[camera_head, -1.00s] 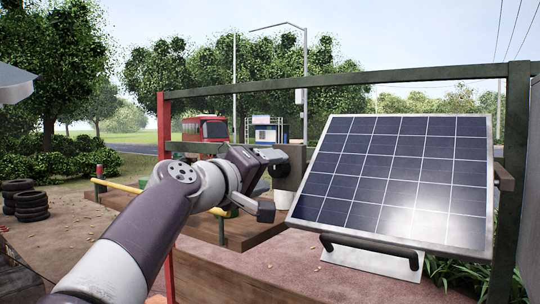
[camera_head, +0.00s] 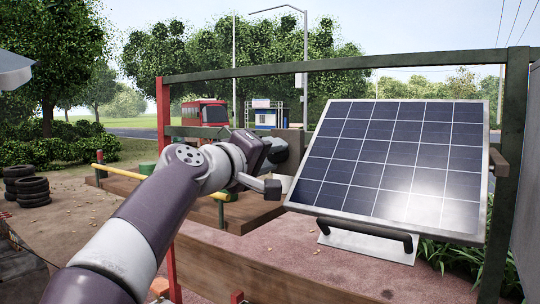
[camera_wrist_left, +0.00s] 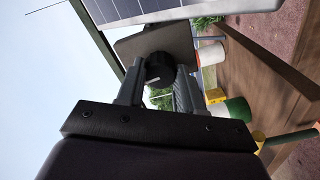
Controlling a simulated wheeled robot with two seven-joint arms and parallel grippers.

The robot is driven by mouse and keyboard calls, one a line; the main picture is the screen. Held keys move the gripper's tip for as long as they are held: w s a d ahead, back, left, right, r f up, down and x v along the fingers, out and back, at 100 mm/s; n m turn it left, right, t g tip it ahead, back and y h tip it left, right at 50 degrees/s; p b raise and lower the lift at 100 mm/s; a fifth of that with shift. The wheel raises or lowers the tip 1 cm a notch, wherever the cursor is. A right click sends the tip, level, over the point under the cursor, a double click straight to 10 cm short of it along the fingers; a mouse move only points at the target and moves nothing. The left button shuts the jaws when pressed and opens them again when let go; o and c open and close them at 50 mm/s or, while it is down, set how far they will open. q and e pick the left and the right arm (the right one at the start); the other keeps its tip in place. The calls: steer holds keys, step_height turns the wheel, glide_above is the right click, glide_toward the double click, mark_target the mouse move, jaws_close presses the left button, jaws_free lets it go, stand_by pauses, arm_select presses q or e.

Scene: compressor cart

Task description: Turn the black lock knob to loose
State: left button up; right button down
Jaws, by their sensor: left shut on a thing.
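The black lock knob (camera_wrist_left: 158,68) sits in front of a grey-brown plate (camera_wrist_left: 160,42) at the left side of the tilted solar panel (camera_head: 400,160). In the left wrist view my left gripper (camera_wrist_left: 158,80) has one finger on each side of the knob and is shut on it. In the head view my left gripper (camera_head: 277,150) reaches the plate beside the panel's left edge, and the gripper and wrist hide most of the knob there. I cannot read any mark for the knob's setting. My right gripper is not in view.
A green frame bar (camera_head: 350,73) runs above the panel, with a red post (camera_head: 166,200) at left. A black handle (camera_head: 365,232) is at the panel's lower edge. A wooden ledge (camera_head: 240,213) lies below my left wrist. Tyres (camera_head: 28,190) lie far left.

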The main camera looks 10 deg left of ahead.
arm_select(q)
steer(key=n+p, duration=0.1)
steer(key=n, duration=0.4)
steer(key=shift+n, duration=0.4)
steer(key=n+p, duration=0.5)
steer(key=n, duration=1.2)
steer(key=shift+p, duration=0.3)
steer(key=o, duration=1)
steer(key=shift+o, duration=0.2)
